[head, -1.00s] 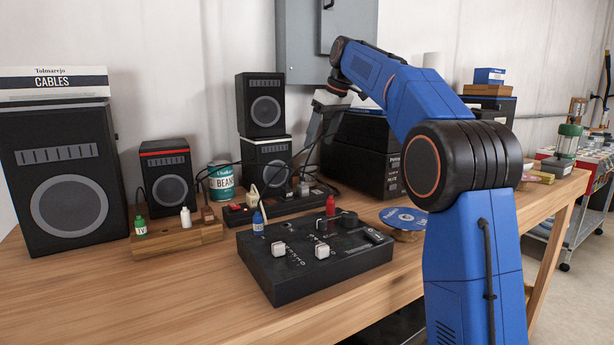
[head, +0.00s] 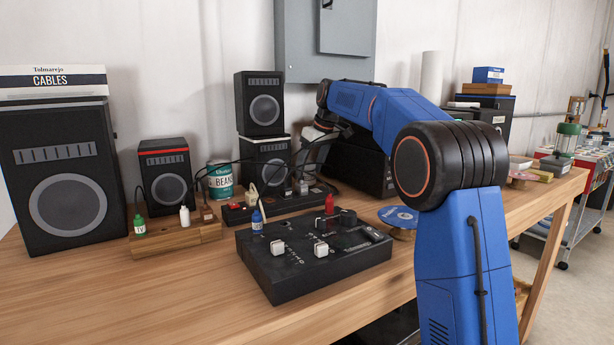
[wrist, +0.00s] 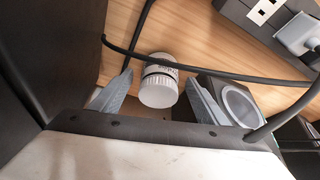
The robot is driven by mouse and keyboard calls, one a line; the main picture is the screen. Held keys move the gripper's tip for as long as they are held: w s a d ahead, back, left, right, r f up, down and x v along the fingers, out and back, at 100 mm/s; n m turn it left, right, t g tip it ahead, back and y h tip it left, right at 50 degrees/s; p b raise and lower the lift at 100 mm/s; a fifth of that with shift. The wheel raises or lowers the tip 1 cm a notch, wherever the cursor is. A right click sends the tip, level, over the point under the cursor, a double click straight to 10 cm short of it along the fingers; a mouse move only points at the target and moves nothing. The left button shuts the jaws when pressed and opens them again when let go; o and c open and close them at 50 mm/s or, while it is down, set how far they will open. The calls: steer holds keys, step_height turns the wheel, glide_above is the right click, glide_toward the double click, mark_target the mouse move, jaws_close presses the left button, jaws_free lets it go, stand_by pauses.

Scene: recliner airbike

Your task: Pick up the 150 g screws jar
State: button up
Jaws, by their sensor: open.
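A small jar (wrist: 159,85) with a white ribbed lid shows in the wrist view, standing on the wooden bench with a pale label whose print is too small to read. It appears to be the screws jar. My gripper (wrist: 158,78) is open, with one grey finger on each side of the jar and gaps visible between. I cannot tell how far the fingertips reach down beside it.
Black cables (wrist: 200,70) cross near the jar and my fingers. A small speaker (wrist: 238,103) stands close to the right finger, and a power strip (wrist: 265,14) lies at upper right. In the head view stacked speakers (head: 262,104) and a black mixer box (head: 312,255) stand nearby.

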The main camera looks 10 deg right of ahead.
steer(key=x, duration=0.2)
steer(key=shift+w+f, duration=0.15)
steer(key=shift+f, duration=0.1)
steer(key=c, duration=1.3)
steer(key=shift+r, duration=0.1)
steer(key=shift+c, duration=0.2)
